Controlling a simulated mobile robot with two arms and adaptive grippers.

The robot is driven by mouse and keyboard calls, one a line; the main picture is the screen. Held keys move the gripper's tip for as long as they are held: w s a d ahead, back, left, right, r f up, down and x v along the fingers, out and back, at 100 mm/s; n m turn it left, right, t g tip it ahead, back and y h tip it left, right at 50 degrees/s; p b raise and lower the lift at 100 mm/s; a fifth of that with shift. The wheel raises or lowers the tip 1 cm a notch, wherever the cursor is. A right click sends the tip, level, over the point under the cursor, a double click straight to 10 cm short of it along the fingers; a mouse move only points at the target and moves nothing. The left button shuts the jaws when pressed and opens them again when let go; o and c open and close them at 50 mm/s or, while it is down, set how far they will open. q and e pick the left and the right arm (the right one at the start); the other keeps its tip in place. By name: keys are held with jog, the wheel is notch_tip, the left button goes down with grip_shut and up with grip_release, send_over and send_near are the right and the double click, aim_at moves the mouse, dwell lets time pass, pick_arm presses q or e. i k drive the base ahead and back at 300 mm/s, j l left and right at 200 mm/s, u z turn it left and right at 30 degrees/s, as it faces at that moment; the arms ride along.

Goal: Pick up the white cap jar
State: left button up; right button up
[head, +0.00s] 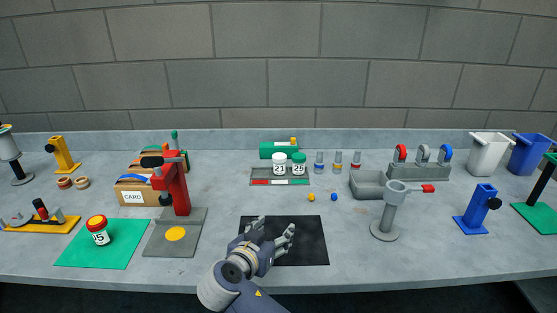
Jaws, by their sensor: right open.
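The white cap jar (279,163) is a white jar with a white lid and a dark number label. My right gripper (269,229) is open and empty over the black mat (312,248), well in front of the jars. My left gripper is not in view.
A red press (176,188) rises left of the tray. A green cylinder (276,149) lies behind the jars. A grey stand (386,223) is at right.

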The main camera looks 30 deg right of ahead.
aim_at(280, 169)
jog(key=i+l, duration=0.75)
jog(key=i, duration=0.2)
